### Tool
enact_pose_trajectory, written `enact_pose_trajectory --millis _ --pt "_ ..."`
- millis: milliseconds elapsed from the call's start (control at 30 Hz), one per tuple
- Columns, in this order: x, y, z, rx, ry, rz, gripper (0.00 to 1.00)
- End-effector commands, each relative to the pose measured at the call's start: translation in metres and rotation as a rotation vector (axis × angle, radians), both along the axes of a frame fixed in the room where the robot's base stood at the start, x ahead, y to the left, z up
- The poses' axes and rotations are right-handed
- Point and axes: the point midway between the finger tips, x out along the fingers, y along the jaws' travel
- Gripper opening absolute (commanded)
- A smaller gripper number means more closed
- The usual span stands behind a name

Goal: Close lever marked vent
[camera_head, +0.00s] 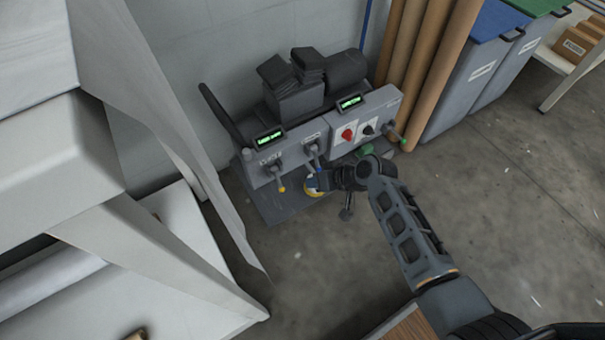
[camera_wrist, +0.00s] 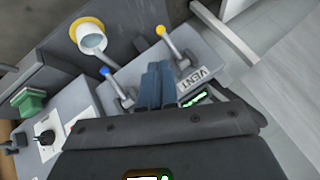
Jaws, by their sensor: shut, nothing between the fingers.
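The VENT label (camera_wrist: 195,78) is on the grey panel in the wrist view. Beside it is a lever with a yellow knob (camera_wrist: 172,44), its handle pointing away from the label. The same lever (camera_head: 280,182) shows at the left of the panel in the head view. My gripper (camera_wrist: 158,66) is shut and empty, its fingers between the yellow-knobbed lever and a blue-knobbed lever (camera_wrist: 112,82). Whether the fingers touch a lever is unclear.
A white cylinder with a yellow ring (camera_wrist: 91,42) sticks out below the panel. A red knob (camera_head: 347,134), a black knob (camera_head: 368,129) and a green part (camera_head: 364,150) are farther right. A large pale machine (camera_head: 130,110) stands left. Bare floor (camera_head: 480,190) lies right.

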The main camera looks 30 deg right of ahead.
Motion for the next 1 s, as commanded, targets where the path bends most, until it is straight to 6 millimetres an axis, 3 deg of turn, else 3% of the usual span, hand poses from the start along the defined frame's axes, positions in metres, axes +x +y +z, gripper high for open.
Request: enact_pose_trajectory --millis 233,867,1000 --pt "-0.023 -0.009 0.015 0.001 -0.001 -0.001 0.00" --pt "-0.025 -0.010 0.016 0.000 -0.001 0.000 0.00" --pt "-0.035 -0.007 0.013 -0.014 -0.002 -0.007 0.00"
